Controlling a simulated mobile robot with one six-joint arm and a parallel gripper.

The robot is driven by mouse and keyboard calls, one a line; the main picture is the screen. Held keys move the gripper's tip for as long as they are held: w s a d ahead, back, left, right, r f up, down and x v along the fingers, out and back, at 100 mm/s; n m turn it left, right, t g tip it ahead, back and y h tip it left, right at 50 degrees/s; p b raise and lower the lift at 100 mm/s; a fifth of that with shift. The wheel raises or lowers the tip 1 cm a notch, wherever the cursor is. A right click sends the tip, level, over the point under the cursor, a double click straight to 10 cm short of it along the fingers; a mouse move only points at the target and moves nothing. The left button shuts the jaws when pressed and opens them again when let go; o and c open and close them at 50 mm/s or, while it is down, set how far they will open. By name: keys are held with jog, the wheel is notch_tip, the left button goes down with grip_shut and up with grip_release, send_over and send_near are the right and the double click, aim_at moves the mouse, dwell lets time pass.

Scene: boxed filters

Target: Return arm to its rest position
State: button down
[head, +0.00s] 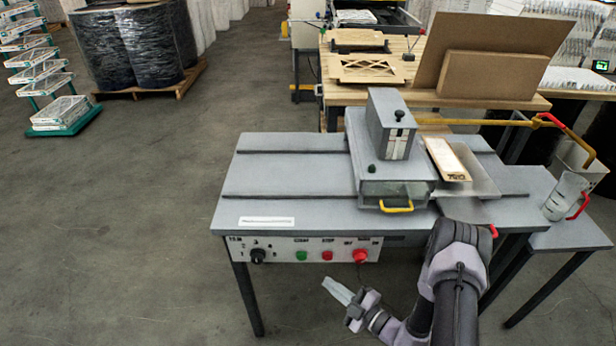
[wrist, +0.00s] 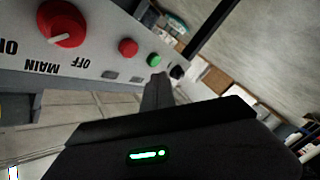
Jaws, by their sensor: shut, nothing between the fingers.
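My gripper (head: 338,291) is in front of the grey machine table, below its control panel, at the lower middle of the head view. Its fingers are closed together with nothing between them, and they point up and to the left. In the wrist view the closed fingers (wrist: 157,92) show just below the panel. My arm comes in from the lower right of the head view and bends down toward the gripper. The control panel (head: 311,246) carries a black knob, a green button, a red button and a red main knob (head: 360,256), which is large in the wrist view (wrist: 62,22).
The table (head: 290,170) holds a grey sealing machine (head: 395,185) with a yellow handle. A side table with a clear jug (head: 566,196) stands at the right. A wooden workbench (head: 365,75) is behind. Open floor (head: 130,220) lies to the left.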

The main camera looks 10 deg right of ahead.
jog(key=a+r+n+g+y, duration=0.2)
jog(key=a+r+n+g, duration=0.1)
jog(key=r+n, duration=0.45)
jog(key=a+r+n+g+y, duration=0.3)
jog(key=a+r+n+g, duration=0.1)
jog(key=r+n, duration=0.35)
jog(key=s+a+r+n+g+h, duration=0.2)
jog(key=s+a+r+n+g, duration=0.2)
jog(key=s+r+n+g, duration=0.45)
jog(key=s+d+r+n+t+h, duration=0.3)
jog(key=s+r+n+t+h, duration=0.1)
jog(key=n, duration=0.9)
jog(key=s+d+r+n+t+h, duration=0.3)
jog(key=s+r+n+h, duration=0.4)
jog(key=r+n, duration=0.3)
jog(key=s+d+n, duration=0.1)
jog(key=n, duration=0.3)
jog(key=shift+d+t+h, duration=0.2)
jog(key=shift+t+h, duration=0.1)
jog(key=shift+t, duration=0.05)
jog(key=shift+s, duration=0.1)
